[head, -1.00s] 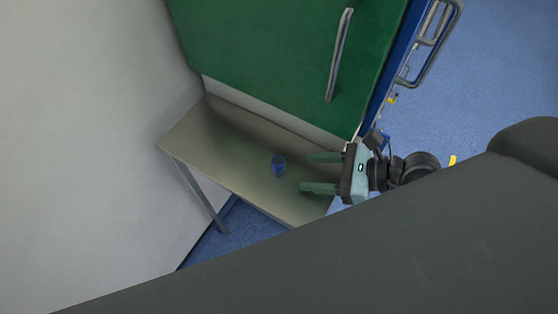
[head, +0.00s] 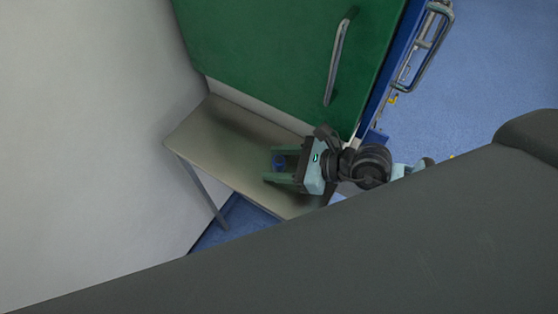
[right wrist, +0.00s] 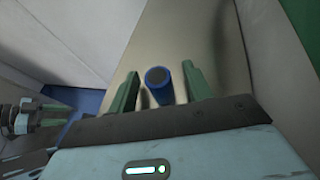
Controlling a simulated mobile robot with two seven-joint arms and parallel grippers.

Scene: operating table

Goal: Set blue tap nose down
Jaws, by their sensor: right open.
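The blue tap (head: 279,162) is a small blue cylinder-like piece standing on the grey table (head: 215,140). In the right wrist view the tap (right wrist: 160,94) shows a round dark end facing the camera. My right gripper (head: 271,164) is open, with its two green fingers on either side of the tap. In the right wrist view a gap shows between the tap and the right finger, and the left finger is also apart from it. The tap's lower end is hidden.
A green surface with a metal handle (head: 336,62) stands along the table's far side. A pale wall (head: 85,140) borders the left. The left part of the table is bare.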

